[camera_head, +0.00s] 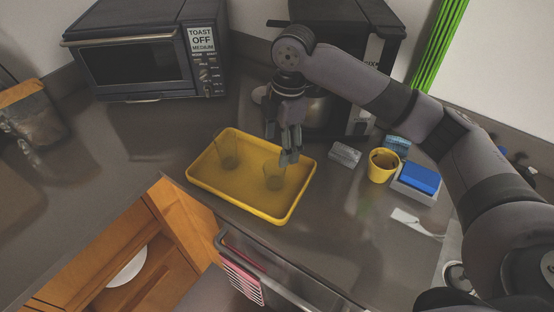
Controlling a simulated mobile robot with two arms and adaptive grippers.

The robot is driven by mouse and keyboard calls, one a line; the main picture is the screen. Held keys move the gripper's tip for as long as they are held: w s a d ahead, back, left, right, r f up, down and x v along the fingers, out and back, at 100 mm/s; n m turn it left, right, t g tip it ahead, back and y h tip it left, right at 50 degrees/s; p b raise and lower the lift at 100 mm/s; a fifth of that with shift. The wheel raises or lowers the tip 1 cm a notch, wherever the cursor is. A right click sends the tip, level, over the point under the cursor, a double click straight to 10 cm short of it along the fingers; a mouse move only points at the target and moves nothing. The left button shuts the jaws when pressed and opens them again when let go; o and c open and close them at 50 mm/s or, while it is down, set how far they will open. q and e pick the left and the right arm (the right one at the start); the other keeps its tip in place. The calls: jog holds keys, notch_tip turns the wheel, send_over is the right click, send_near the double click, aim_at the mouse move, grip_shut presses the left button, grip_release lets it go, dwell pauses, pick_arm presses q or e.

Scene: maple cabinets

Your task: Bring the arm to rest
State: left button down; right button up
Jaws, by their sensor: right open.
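My right arm reaches in from the right side of the head view, over the counter. Its gripper (289,158) points down above the far right part of a yellow tray (246,205). The gripper is open, with nothing seen between its fingers. Two clear glasses stand in the tray. One glass (274,179) is just below and left of the fingertips, and the other glass (229,158) is near the tray's far left side. Whether the fingertips touch the near glass is hard to tell. My left gripper is not in view.
A toaster oven (140,62) stands at the back left, and a dark coffee machine (335,45) behind my gripper. A yellow cup (382,165) and a blue sponge (420,178) sit to the right. An open cabinet (150,255) shows below the counter. The left counter is mostly clear.

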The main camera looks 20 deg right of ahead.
jog(key=shift+r, duration=0.65)
